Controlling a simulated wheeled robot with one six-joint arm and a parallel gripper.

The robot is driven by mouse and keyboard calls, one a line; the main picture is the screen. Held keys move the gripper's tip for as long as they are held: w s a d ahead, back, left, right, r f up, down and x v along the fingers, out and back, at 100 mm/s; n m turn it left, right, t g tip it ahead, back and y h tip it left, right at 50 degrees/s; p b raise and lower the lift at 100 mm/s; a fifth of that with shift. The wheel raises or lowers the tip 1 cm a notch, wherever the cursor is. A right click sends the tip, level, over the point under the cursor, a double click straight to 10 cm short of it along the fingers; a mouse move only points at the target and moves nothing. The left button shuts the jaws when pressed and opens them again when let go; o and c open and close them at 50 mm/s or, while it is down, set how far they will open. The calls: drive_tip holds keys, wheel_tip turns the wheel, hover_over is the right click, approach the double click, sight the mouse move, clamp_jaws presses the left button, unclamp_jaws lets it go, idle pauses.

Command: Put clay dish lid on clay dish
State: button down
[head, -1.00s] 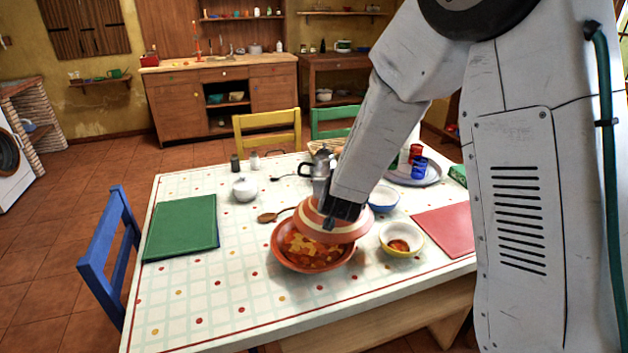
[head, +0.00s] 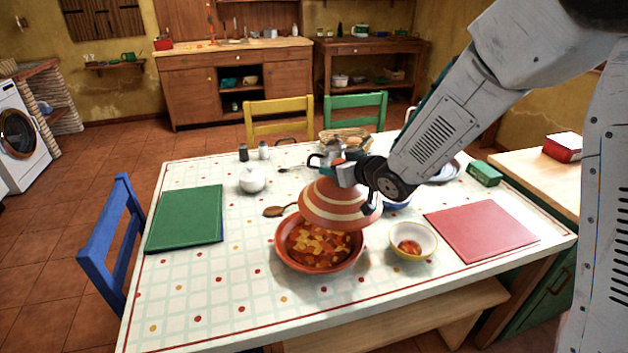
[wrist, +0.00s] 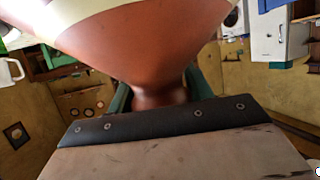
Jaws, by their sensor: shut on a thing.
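The clay dish lid (head: 335,208) is a terracotta cone with cream bands. My gripper (head: 340,172) is shut on its narrow top; the lid's neck also shows between the fingers in the wrist view (wrist: 155,85). The clay dish (head: 318,262) is a round terracotta bowl with reddish-yellow food in it, standing on the table. The lid is tilted and hangs above the rear right part of the dish. Most of the food shows in front of it. The far rim of the dish is hidden behind the lid.
A small yellow-and-white bowl (head: 425,240) stands close to the right of the dish, beside a red mat (head: 480,230). A wooden spoon (head: 277,210) and white sugar bowl (head: 252,181) lie to the left rear. A moka pot (head: 325,157) stands behind the lid.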

sight(314, 206)
drive_tip(key=s+a+n+g+y, duration=0.1)
drive_tip(key=a, duration=0.1)
drive_tip(key=s+a+n+g+y, duration=0.1)
drive_tip(key=s+a, duration=0.1)
drive_tip(key=s+a+f+n+g+y, duration=0.1)
drive_tip(key=a, duration=0.1)
drive_tip(key=shift+s+n, duration=0.15)
drive_tip(key=shift+n, duration=0.25)
drive_tip(key=shift+f, duration=0.15)
drive_tip(key=shift+f, duration=3.3)
drive_tip(key=shift+f, duration=0.4)
drive_tip(key=c, duration=0.5)
unclamp_jaws()
